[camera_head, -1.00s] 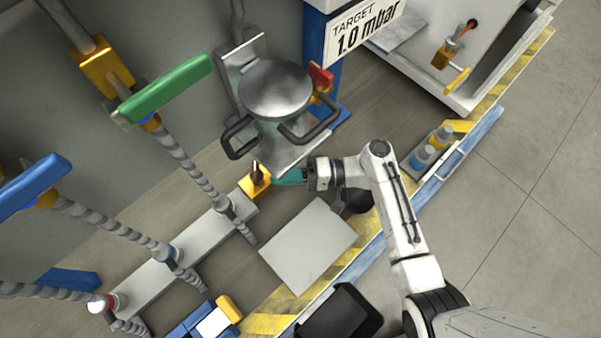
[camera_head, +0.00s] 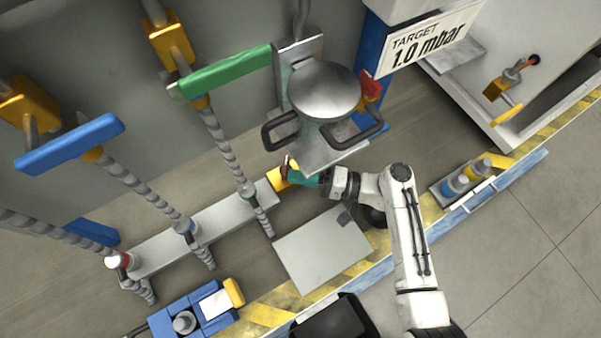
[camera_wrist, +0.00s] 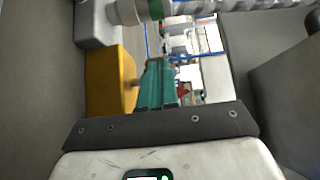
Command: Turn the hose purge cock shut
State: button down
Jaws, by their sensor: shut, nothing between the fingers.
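The purge cock appears to be the yellow block (camera_head: 276,180) at the right end of the grey manifold bar (camera_head: 205,226), with a small dark red-brown lever (camera_head: 287,163) on it. My gripper (camera_head: 300,180) has teal fingers, shut and empty, just right of the block and beside the lever. In the wrist view the yellow block (camera_wrist: 108,80) stands left of the closed teal fingers (camera_wrist: 156,85). A short stem shows between block and fingers; I cannot tell whether they touch. The lever is mostly hidden there.
Braided hoses (camera_head: 222,150) rise from the bar to green (camera_head: 225,70) and blue (camera_head: 68,143) handles. A round metal vessel (camera_head: 324,90) with black loop handles stands close above my gripper. A pale flat plate (camera_head: 322,250) lies below it.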

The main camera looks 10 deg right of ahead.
aim_at(282, 179)
jog(key=shift+s+a+m+t+h+p, duration=0.2)
jog(key=shift+m+t+h+p, duration=0.15)
jog(key=shift+m+t, duration=0.25)
jog(key=t, duration=0.1)
jog(key=m+t+h, duration=0.1)
jog(key=t, duration=0.1)
jog(key=shift+s+a+m+h+p, duration=0.25)
jog(key=shift+s+a+m+p, duration=0.05)
jog(key=shift+m+p, duration=0.1)
jog(key=m+t+h, duration=0.1)
jog(key=a+m+t+h+b, duration=0.1)
jog(key=t+h, duration=0.1)
jog(key=m+t+h+b, duration=0.1)
jog(key=m, duration=0.1)
jog(key=shift+s+a+f+t, duration=0.1)
jog(key=shift+s+a+t, duration=0.15)
jog(key=shift+t, duration=0.15)
jog(key=shift+w+a+b, duration=0.1)
jog(key=shift+a+b, duration=0.1)
jog(key=shift+b, duration=0.1)
jog(key=shift+a+b, duration=0.35)
